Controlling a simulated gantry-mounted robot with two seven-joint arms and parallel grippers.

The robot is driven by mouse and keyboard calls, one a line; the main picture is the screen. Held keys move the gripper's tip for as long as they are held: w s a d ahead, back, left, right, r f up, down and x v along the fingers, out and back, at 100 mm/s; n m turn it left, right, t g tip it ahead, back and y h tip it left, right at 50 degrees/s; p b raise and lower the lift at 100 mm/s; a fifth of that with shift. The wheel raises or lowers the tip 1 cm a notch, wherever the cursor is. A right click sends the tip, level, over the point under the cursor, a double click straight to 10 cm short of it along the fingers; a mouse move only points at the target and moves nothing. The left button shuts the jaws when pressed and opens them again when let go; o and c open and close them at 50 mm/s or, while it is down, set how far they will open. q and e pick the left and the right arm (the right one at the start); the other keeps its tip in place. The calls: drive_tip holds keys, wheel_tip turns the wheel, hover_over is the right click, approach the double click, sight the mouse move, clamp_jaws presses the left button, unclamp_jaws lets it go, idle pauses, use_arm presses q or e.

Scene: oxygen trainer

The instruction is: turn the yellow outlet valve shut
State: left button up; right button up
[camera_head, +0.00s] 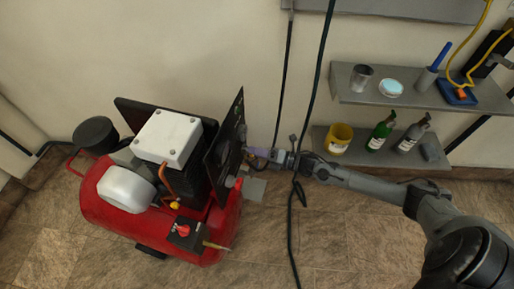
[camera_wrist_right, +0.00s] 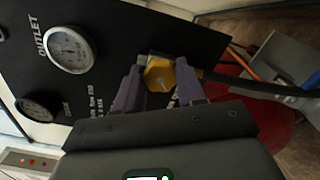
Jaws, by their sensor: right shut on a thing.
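The yellow outlet valve (camera_wrist_right: 159,76) sits on the black panel (camera_wrist_right: 110,60) in the right wrist view, near a gauge marked OUTLET (camera_wrist_right: 68,49). My right gripper (camera_wrist_right: 160,84) has its two fingers on either side of the valve and is shut on it. In the head view my right gripper (camera_head: 254,155) reaches from the right to the front of the panel (camera_head: 226,150) on the red compressor (camera_head: 150,222). The valve is hidden there. My left gripper is not in view.
A second gauge (camera_wrist_right: 35,109) is on the panel. Dark cables hang in front of the wall beside my right arm. Two shelves (camera_head: 400,93) at the right hold a metal cup (camera_head: 361,77), a yellow cup (camera_head: 340,138) and bottles (camera_head: 381,131). The floor below my arm is mostly clear.

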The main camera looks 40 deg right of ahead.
drive_tip(key=shift+s+a+f+m+p, duration=0.1)
drive_tip(key=shift+m+p, duration=2.2)
drive_tip(key=shift+m, duration=4.25)
drive_tip(key=shift+f+m+p, duration=0.1)
drive_tip(key=shift+m+p, duration=2.2)
drive_tip(key=shift+m, duration=4.25)
drive_tip(key=o, duration=1.1)
drive_tip(key=shift+c, duration=0.2)
